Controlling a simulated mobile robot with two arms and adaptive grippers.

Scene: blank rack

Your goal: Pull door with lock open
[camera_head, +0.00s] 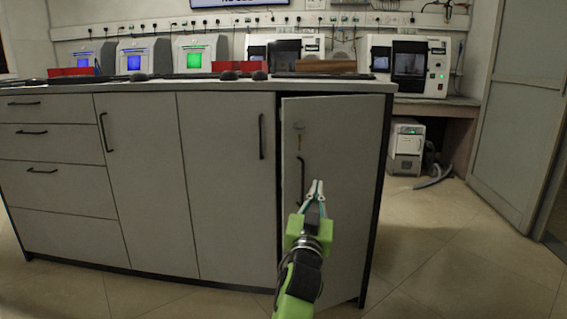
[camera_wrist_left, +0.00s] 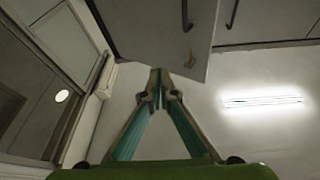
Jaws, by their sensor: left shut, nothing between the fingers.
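The door with the lock (camera_head: 345,170) is the rightmost cabinet door under the counter. It stands slightly ajar, with a dark gap along its left and top edges. A small lock with a brownish piece (camera_head: 299,138) sits above its dark vertical handle (camera_head: 301,178). My left gripper (camera_head: 316,186) is shut and empty in front of the door, just right of the handle and apart from it. In the left wrist view the fingertips (camera_wrist_left: 158,80) meet below the door panel (camera_wrist_left: 150,35), with the handle (camera_wrist_left: 186,14) above them. My right gripper is not in view.
The neighbouring cabinet doors (camera_head: 225,200) and drawers (camera_head: 50,145) are closed. The counter (camera_head: 140,86) holds red boxes and dark items. Machines stand along the back wall. The floor (camera_head: 450,250) right of the cabinet is clear up to a grey room door (camera_head: 515,130).

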